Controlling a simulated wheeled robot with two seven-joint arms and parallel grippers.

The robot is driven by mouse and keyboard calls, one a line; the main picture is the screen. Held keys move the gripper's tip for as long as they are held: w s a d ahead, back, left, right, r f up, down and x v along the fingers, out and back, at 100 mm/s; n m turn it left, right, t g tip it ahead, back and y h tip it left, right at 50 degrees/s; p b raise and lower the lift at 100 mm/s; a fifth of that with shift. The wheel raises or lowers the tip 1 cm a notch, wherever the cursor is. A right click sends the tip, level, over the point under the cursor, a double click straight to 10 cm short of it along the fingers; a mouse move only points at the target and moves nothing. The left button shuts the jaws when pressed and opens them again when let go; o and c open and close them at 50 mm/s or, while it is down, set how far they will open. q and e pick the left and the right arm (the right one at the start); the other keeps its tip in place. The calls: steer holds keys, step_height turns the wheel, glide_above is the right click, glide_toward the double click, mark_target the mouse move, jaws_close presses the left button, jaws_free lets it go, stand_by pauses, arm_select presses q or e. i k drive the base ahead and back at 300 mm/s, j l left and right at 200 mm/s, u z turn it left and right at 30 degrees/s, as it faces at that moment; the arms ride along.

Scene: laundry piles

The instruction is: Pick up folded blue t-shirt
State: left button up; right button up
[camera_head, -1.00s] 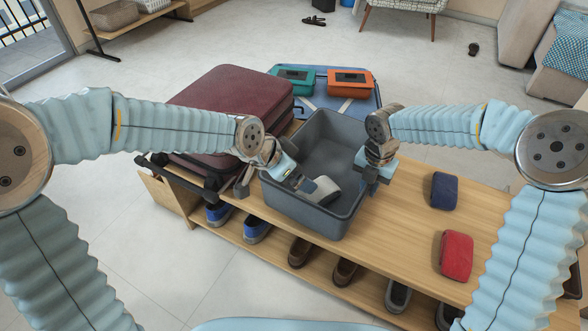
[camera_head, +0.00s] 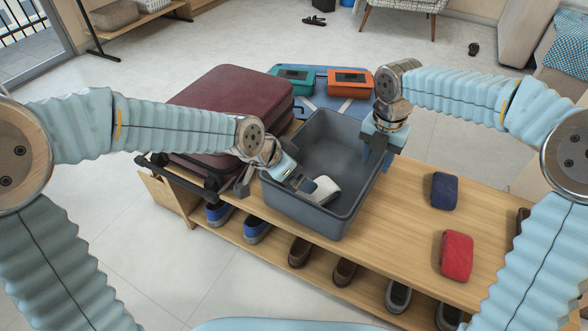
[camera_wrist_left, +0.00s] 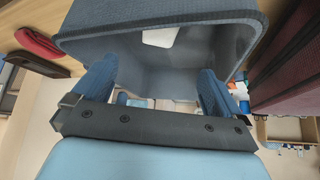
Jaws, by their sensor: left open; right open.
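The folded blue t-shirt (camera_head: 445,191) is a small dark blue bundle lying on the wooden bench top, right of the grey bin. My right gripper (camera_head: 378,160) is open at the bin's right rim, left of the blue shirt and apart from it. Its fingertips are hard to make out against the bin. My left gripper (camera_head: 303,183) is open at the left part of the bin, near a white folded item (camera_head: 325,189) inside. In the left wrist view, the two left fingers (camera_wrist_left: 155,92) stand apart with no garment between them.
The grey bin (camera_head: 345,225) stands mid-bench. A red folded item (camera_head: 457,255) lies in front of the blue shirt. A maroon suitcase (camera_head: 232,95) is at the left, a blue case (camera_head: 335,102) behind. Shoes (camera_head: 257,231) line the lower shelf. Bench top around the blue shirt is clear.

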mark_target(443, 186)
steer(key=k+j, duration=0.2)
steer(key=j, duration=0.2)
steer(key=k+j, duration=0.2)
steer(key=j, duration=0.15)
steer(key=k+j, duration=0.25)
steer(key=j, duration=0.15)
